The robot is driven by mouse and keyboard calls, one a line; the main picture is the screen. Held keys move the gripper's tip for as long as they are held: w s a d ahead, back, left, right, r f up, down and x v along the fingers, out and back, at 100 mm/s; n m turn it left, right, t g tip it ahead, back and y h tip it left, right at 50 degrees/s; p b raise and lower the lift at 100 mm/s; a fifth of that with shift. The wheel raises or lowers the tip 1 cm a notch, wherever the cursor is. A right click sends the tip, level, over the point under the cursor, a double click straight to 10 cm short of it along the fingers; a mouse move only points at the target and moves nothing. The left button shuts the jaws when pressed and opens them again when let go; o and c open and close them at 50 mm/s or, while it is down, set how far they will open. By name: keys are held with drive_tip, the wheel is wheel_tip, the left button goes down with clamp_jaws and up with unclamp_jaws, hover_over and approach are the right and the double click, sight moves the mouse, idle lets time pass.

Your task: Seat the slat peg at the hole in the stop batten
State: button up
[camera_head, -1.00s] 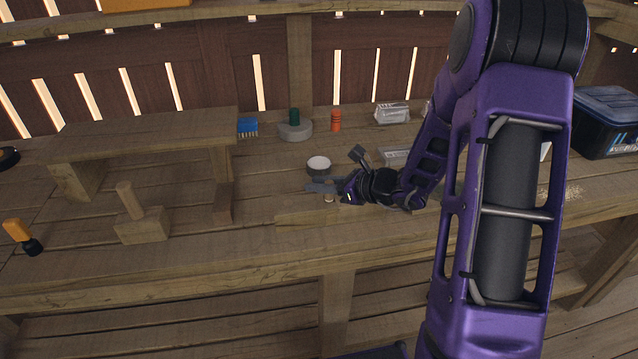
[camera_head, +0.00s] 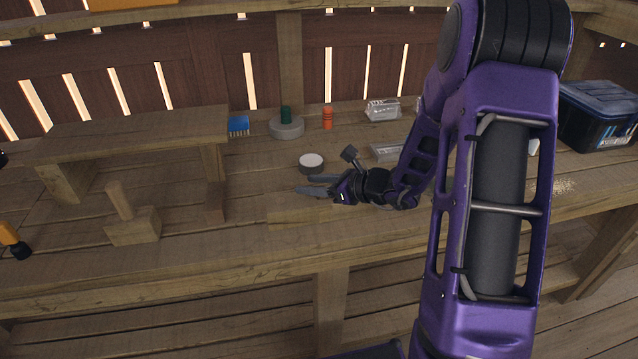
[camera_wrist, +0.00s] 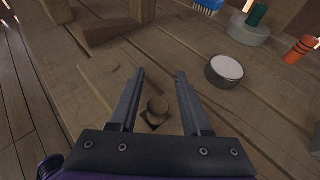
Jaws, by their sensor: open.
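A short round wooden peg (camera_wrist: 157,107), which I take to be the slat peg, stands between the fingers of my gripper (camera_wrist: 158,82) in the wrist view. The fingers are open, one on each side, with a gap to the peg. In the head view my gripper (camera_head: 302,185) is low over the bench and hides the peg. A flat wooden strip (camera_head: 290,215), likely the stop batten, lies along the bench's front edge. A small round mark (camera_wrist: 112,67) left of the fingers may be its hole, but I cannot tell.
A round white-topped tin (camera_head: 311,162) stands just behind my gripper. A wooden mallet (camera_head: 130,228) and a raised wooden shelf (camera_head: 135,135) are left. A blue brush (camera_head: 238,125), grey disc (camera_head: 287,126), orange piece (camera_head: 327,118) and dark lidded bin (camera_head: 597,115) stand farther back.

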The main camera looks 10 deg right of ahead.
drive_tip(key=p+v, duration=0.2)
drive_tip(key=v, duration=1.5)
drive_tip(key=shift+s, duration=0.2)
drive_tip(key=shift+d, duration=0.1)
